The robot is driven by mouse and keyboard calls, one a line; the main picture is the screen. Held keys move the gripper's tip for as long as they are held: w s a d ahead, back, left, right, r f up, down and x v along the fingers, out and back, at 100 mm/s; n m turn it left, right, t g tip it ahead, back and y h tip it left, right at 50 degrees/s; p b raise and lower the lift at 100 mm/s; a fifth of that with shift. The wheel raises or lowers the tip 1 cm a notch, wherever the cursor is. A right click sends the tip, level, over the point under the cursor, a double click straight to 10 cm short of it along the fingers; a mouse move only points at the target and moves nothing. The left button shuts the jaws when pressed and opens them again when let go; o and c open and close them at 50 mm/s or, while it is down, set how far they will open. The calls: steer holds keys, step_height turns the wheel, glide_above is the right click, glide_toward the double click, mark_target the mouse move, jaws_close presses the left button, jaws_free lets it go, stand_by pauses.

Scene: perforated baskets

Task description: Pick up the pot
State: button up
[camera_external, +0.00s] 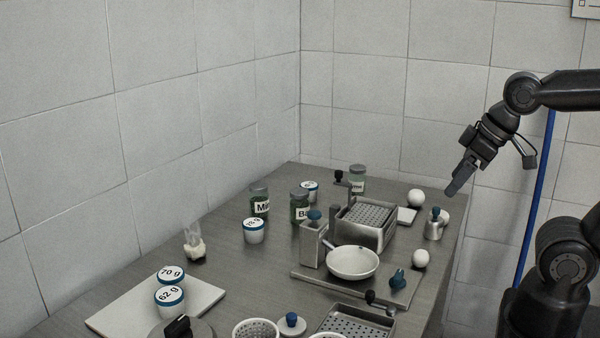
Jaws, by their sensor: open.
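I cannot tell for certain which thing is the pot. A white round shallow pan-like vessel (352,264) sits upright near the middle of the table. A small metal vessel with a blue knob (433,231) stands near the right edge. A round grey piece with a black knob (180,328) is cut off by the bottom edge of the picture. My gripper (457,186) is open and empty, pointing down in the air at the right, above and apart from the things on the table. The gap between its fingers is hard to see.
A perforated metal basket (371,216) stands behind the white vessel, and another (352,322) is at the front. White balls (420,258), labelled jars (259,199) and white tubs with blue rims (253,231) crowd the table. A white board (120,308) lies at the left.

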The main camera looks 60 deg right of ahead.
steer(key=w+a+r+n+g+h, duration=0.1)
steer(key=w+n+g+h, duration=0.1)
steer(key=w+n, duration=0.8)
steer(key=n+y, duration=0.3)
steer(key=n, duration=2.1)
glide_toward(254, 222)
steer(key=shift+g, duration=0.3)
steer(key=x, duration=0.5)
steer(key=shift+d+f, duration=0.1)
steer(key=shift+d, duration=0.15)
steer(key=shift+w+a+x, duration=0.1)
steer(key=shift+x, duration=1.3)
steer(key=shift+w+a+x, duration=0.1)
steer(key=shift+w+x, duration=0.05)
steer(key=shift+x, duration=1.2)
steer(key=c, duration=1.1)
